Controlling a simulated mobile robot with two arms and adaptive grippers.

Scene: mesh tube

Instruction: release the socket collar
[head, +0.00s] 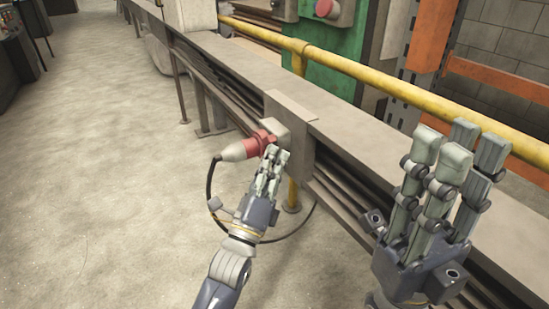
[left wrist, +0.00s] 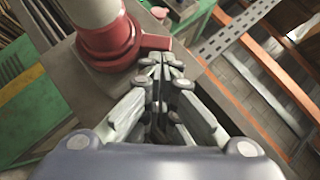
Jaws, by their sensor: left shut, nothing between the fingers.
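The red socket collar (head: 255,144) sits on a small grey box on the side of the long grey beam. A pale plug (head: 234,152) with a black cable sticks out of it to the left. In the left wrist view the collar (left wrist: 108,42) shows as a red ring with a red tab (left wrist: 155,43) to its right. My left gripper (head: 276,153) is shut and empty, its fingertips just beside the tab; I cannot tell whether they touch. In the left wrist view the fingertips (left wrist: 161,62) end just below the tab. My right gripper (head: 457,140) is open and empty, fingers upward, away from the collar.
The long grey beam (head: 340,125) runs from upper left to lower right, with a yellow rail (head: 350,68) behind it. The black cable (head: 209,180) loops down to the floor. A green machine (head: 328,60) and orange racking (head: 428,40) stand behind. The floor at left is clear.

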